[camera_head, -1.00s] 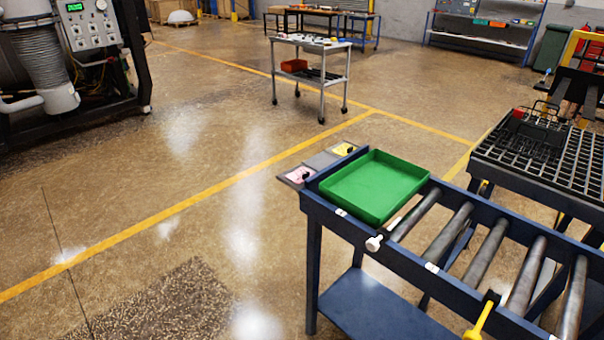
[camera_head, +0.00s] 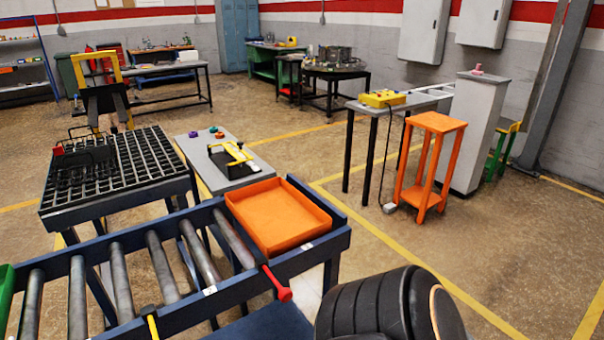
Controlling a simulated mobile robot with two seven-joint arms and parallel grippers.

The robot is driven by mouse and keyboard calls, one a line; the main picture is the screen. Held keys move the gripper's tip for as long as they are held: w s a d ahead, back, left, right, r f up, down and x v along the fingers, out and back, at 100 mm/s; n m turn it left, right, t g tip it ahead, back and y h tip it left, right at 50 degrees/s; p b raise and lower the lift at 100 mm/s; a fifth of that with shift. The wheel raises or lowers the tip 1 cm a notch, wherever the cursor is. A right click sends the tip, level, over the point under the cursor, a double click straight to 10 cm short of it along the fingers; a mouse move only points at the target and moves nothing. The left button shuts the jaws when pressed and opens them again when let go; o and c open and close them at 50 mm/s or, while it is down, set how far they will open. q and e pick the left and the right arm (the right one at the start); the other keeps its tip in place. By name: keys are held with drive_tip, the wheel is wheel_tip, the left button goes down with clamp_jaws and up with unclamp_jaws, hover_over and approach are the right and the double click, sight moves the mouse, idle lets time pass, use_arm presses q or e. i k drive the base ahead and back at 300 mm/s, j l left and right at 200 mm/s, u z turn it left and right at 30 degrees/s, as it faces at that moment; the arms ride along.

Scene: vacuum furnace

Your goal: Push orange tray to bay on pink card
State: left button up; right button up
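The orange tray (camera_head: 278,222) is empty and sits at the right end of the roller conveyor (camera_head: 250,283). It lies on the rollers inside the blue frame. A lever with a red handle (camera_head: 282,291) stands at the conveyor's near rail, close to the tray's near left corner. Part of a green tray (camera_head: 5,300) shows at the left edge. No pink card is in view now. Neither of my grippers is in view; a black rounded part at the bottom right seems to be my own arm.
Bare rollers (camera_head: 160,267) lie between the two trays. A yellow lever (camera_head: 152,325) stands at the near rail. A black grid table (camera_head: 110,175) and a grey table (camera_head: 225,165) stand behind the conveyor.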

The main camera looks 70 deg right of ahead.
sight(278, 218)
drive_tip(key=z, duration=2.1)
